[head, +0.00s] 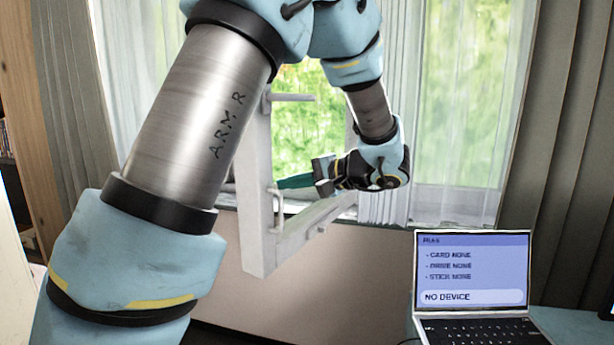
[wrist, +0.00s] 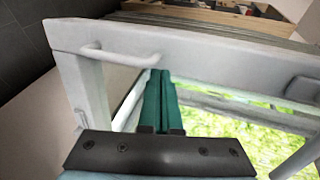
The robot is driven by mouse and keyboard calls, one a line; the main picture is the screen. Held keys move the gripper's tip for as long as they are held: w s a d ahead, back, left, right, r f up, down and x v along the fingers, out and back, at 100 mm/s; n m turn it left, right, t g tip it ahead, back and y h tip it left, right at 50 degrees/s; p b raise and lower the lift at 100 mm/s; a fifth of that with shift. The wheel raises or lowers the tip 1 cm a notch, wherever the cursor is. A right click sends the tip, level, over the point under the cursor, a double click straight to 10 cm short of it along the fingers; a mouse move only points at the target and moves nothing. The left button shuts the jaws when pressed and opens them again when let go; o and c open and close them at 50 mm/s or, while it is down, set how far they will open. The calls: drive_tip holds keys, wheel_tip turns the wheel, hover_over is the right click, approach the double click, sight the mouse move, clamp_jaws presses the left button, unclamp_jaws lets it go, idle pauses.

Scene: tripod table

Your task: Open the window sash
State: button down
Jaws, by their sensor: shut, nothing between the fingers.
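The window sash (head: 253,215) is a pale grey frame. In the head view it stands swung out into the room, at an angle to the window opening. Its bar handle (head: 277,211) is on the near upright; in the wrist view the handle (wrist: 120,55) is at the upper left. My gripper (head: 284,183) has green fingers, pressed together and empty. They point left, near the sash upright. In the wrist view my fingertips (wrist: 160,74) reach the edge of the sash frame (wrist: 215,55), right of the handle and not around it. I cannot tell if they touch it.
A laptop (head: 472,275) showing "NO DEVICE" stands on a table (head: 575,325) at the lower right. White sheer curtains (head: 470,100) and grey drapes (head: 560,130) hang beside the window. A wooden shelf unit (head: 30,100) is at the far left.

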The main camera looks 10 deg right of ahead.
drive_tip(key=shift+w+a, duration=0.45)
